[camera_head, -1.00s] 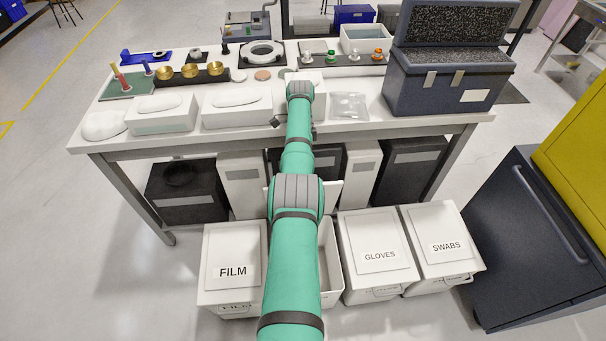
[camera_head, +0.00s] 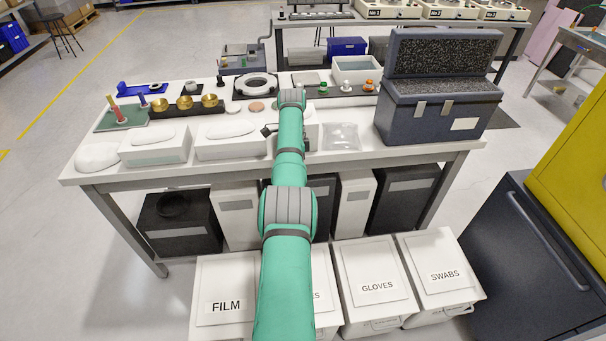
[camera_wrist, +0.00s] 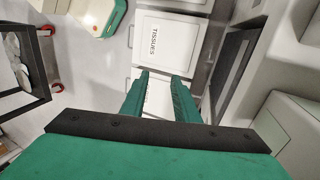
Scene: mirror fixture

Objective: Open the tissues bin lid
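The tissues bin (camera_head: 324,268) is the white bin between the film and gloves bins, partly hidden by my arm in the head view. Its lid lies flat and looks shut, with only the label's last letters showing. In the wrist view the lid with the TISSUES label (camera_wrist: 170,40) lies flat beyond my fingertips. My gripper (camera_wrist: 160,76) is open, with a gap between the green fingers and nothing held. The fingertips lie over the near side of the lid in that picture; I cannot tell their height. The gripper is hidden in the head view.
The film bin (camera_head: 222,275), gloves bin (camera_head: 375,265) and swabs bin (camera_head: 437,255) stand in the same row. The workbench (camera_head: 90,170) is behind, crowded with boxes and a dark open case (camera_head: 435,110). A dark cabinet (camera_head: 510,260) stands at right.

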